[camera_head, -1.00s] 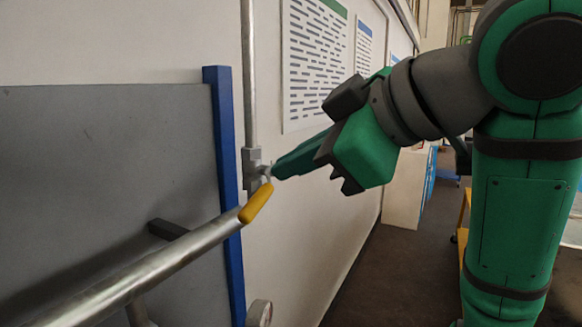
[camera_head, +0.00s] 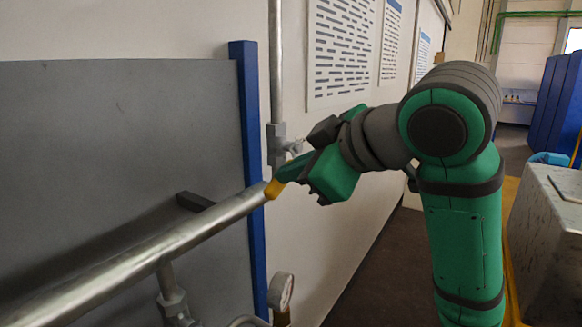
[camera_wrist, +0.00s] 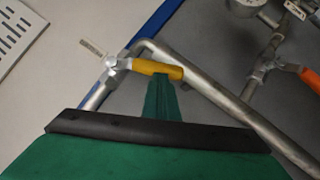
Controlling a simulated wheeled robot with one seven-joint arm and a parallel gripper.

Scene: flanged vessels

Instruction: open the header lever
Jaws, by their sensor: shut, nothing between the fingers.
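The yellow header lever (camera_head: 273,189) sits on a valve (camera_head: 278,145) at the foot of a vertical pipe, near the end of the header pipe. In the head view only its lower end shows; my gripper hides the rest. In the wrist view the yellow lever (camera_wrist: 157,68) points right from the valve body (camera_wrist: 112,66), towards the pipe. My gripper (camera_head: 280,181) is shut and empty. In the wrist view its fingertips (camera_wrist: 162,82) reach the lever's side near the outer end and appear to touch it. The lever is not between the fingers.
The header pipe (camera_head: 190,236) runs diagonally before a grey panel (camera_head: 120,150) with a blue post (camera_head: 252,170). A gauge (camera_head: 281,291) is below. An orange lever (camera_wrist: 310,78) shows at the wrist view's right. A grey box (camera_head: 545,240) stands right of my arm.

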